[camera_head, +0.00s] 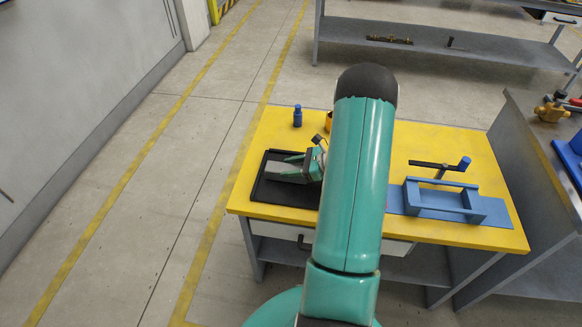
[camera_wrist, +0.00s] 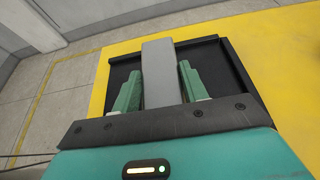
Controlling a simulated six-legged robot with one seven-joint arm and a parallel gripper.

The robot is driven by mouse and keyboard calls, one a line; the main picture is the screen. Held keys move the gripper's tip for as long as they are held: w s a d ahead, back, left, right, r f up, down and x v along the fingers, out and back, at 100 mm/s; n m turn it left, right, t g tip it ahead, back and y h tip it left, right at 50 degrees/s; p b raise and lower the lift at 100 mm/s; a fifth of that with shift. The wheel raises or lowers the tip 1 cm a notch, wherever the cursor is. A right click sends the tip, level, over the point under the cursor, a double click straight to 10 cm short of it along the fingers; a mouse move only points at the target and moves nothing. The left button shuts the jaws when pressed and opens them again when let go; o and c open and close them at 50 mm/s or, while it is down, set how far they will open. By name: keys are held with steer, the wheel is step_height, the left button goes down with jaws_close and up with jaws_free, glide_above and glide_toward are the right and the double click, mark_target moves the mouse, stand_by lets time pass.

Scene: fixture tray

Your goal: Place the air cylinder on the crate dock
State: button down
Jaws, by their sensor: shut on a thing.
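My gripper (camera_head: 287,167) is over the black tray (camera_head: 262,198) at the left of the yellow table. In the wrist view its two green fingers (camera_wrist: 160,70) stand on either side of a grey, bar-shaped piece (camera_wrist: 158,72) and are shut on it. This piece seems to be the air cylinder. It reaches beyond the fingertips over the tray (camera_wrist: 225,58); whether it touches the tray floor I cannot tell. A blue open frame (camera_head: 440,199) on a blue mat (camera_head: 497,213) at the table's right looks like the crate dock, with nothing visible inside it.
A small blue bottle (camera_head: 297,117) stands at the table's back left, with a yellow item (camera_head: 329,121) partly hidden by my arm. A black bar with a blue knob (camera_head: 463,164) is behind the blue frame. A grey bench (camera_head: 535,150) stands close on the right.

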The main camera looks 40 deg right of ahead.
steer(key=c, duration=0.8)
jaws_free()
steer(key=shift+f, duration=0.1)
steer(key=shift+o, duration=0.2)
